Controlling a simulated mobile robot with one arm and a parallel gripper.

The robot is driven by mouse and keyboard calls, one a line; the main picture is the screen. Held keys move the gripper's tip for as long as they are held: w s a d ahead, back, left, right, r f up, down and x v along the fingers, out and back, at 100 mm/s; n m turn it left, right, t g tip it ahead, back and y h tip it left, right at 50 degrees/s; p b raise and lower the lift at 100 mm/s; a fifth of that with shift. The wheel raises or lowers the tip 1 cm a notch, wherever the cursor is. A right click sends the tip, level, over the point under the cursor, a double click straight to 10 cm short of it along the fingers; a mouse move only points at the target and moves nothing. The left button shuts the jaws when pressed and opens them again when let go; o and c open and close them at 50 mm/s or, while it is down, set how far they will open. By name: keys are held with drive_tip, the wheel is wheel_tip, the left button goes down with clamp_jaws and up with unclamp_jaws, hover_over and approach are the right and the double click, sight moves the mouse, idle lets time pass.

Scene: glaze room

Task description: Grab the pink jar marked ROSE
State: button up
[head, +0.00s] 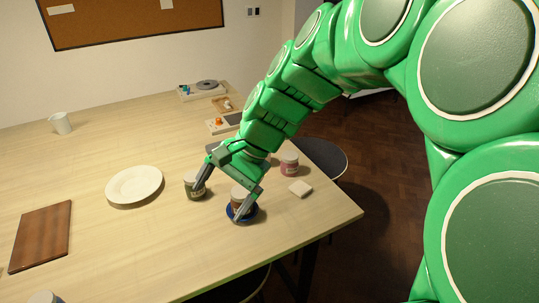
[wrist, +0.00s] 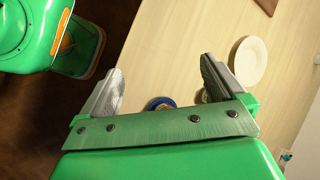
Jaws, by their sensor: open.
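A pink jar with a pale lid (head: 289,164) stands upright on the table in the head view, behind and to the right of my gripper. Its label is too small to read. My gripper (head: 218,204) is open and points down at the table, its fingers apart. One finger overlaps a greenish jar with a pale lid (head: 193,188), the other a brownish jar (head: 239,193) on a blue saucer (head: 252,213). In the wrist view, the open fingers (wrist: 161,66) have bare table between their tips. The blue saucer (wrist: 153,104) is partly hidden by the gripper's bar there.
A small whitish block (head: 300,188) lies in front of the pink jar, near the table's right edge. A white plate (head: 134,185), a brown board (head: 41,237) and a white cup (head: 60,123) are to the left. A dark chair (head: 322,156) stands beyond the right edge.

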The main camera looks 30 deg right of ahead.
drive_tip(key=w+d+m+t+y, duration=0.2)
drive_tip(key=w+d+m+t, duration=0.1)
drive_tip(key=w+d+m, duration=0.4)
drive_tip(key=m+t+h, duration=0.3)
drive_tip(key=m+t, duration=0.5)
drive_tip(key=m, duration=0.6)
hover_over(296, 165)
drive_tip(key=s+d, duration=0.3)
drive_tip(key=s, duration=0.1)
drive_tip(key=f, duration=0.2)
drive_tip(key=shift+n, duration=0.3)
drive_tip(key=f, duration=1.4)
drive_tip(key=shift+a+f, duration=0.4)
drive_tip(key=shift+w+f, duration=0.1)
drive_tip(key=shift+f, duration=0.1)
drive_tip(key=shift+x, duration=3.9)
drive_tip(key=shift+f, duration=0.2)
drive_tip(key=shift+c, duration=0.5)
drive_tip(key=c, duration=1.1)
